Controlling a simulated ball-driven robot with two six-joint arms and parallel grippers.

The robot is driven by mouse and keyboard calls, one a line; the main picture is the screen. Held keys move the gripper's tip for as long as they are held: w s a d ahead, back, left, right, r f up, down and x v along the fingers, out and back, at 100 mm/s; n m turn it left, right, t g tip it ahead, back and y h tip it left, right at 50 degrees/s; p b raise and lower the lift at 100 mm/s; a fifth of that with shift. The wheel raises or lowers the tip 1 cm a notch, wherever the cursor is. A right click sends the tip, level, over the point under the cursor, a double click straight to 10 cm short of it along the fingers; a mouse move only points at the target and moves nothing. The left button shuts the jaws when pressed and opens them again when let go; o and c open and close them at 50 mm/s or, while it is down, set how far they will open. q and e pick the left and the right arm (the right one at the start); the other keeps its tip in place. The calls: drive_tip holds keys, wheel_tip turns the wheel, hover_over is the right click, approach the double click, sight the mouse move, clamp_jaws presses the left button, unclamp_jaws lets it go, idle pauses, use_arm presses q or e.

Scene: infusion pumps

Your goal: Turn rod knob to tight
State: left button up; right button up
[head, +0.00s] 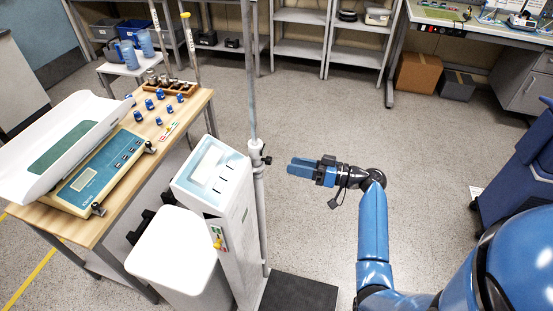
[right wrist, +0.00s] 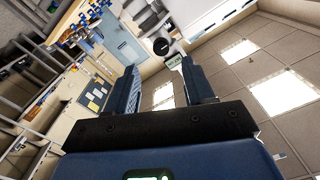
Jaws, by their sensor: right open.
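A grey upright rod (head: 252,75) rises behind the white pump unit (head: 212,180). A white clamp (head: 255,148) with a small black knob (head: 267,160) sits on the rod; its exact setting is too small to tell. My right gripper (head: 290,166), with blue fingers, is just right of the knob, pointing left at it, with a small gap in the picture. In the right wrist view the two fingers (right wrist: 166,92) stand apart with nothing between them. A small round black thing (right wrist: 161,46) shows beyond them; I cannot tell what it is. My left gripper is not in view.
A wooden bench (head: 120,225) at the left carries a baby scale (head: 95,170), several blue-topped weights and a wooden weight rack (head: 172,87). A white-lidded bin (head: 172,245) stands beside the pump unit. A dark base plate (head: 300,294) lies at the rod's foot.

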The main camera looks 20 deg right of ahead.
sight(271, 160)
drive_tip(key=p+x, duration=0.1)
drive_tip(key=x, duration=0.4)
drive_tip(key=shift+a+r, duration=0.15)
drive_tip(key=shift+r, duration=0.05)
drive_tip(key=shift+w+a+f, duration=0.15)
drive_tip(key=shift+w+a, duration=0.3)
drive_tip(key=shift+a, duration=0.1)
clamp_jaws()
